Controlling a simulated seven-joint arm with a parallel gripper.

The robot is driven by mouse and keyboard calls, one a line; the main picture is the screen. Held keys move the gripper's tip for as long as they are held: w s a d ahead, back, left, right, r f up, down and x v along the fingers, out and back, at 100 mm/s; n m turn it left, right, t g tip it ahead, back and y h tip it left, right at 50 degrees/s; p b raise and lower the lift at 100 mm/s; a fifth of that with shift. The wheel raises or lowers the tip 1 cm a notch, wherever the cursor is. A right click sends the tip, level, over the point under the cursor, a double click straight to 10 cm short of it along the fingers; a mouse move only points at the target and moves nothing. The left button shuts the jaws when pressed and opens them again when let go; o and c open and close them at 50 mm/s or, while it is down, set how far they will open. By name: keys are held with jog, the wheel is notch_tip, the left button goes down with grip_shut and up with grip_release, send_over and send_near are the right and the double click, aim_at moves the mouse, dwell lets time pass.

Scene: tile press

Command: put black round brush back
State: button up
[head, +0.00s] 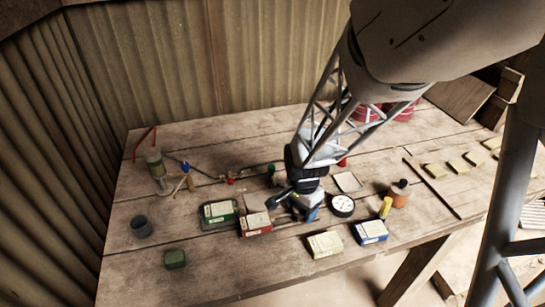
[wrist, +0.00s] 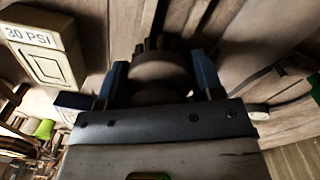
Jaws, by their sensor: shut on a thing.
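The black round brush (wrist: 158,75) is between the two blue-tipped fingers of my gripper (wrist: 158,88) in the wrist view. It is dark and rounded, with short bristle-like teeth along its far edge. My gripper is shut on it. In the head view my gripper (head: 308,212) is low over the middle of the workbench, between the red-sided box and the round gauge. A dark rounded end (head: 281,201) shows at its left side, perhaps part of the brush. I cannot tell whether the brush touches the bench.
On the workbench (head: 215,275), a green tin (head: 219,214), a red-sided box (head: 256,225), a cream box (head: 325,245) and a blue box (head: 371,232) stand near my gripper. A gauge (head: 342,205) and an orange bottle (head: 399,193) are right. The front left is mostly clear.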

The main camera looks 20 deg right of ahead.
jog(key=o, duration=0.9)
notch_tip(320, 180, up, 12)
jog(key=shift+w+r, duration=0.1)
dwell(0.6)
jog(key=shift+a, duration=0.1)
dwell(0.4)
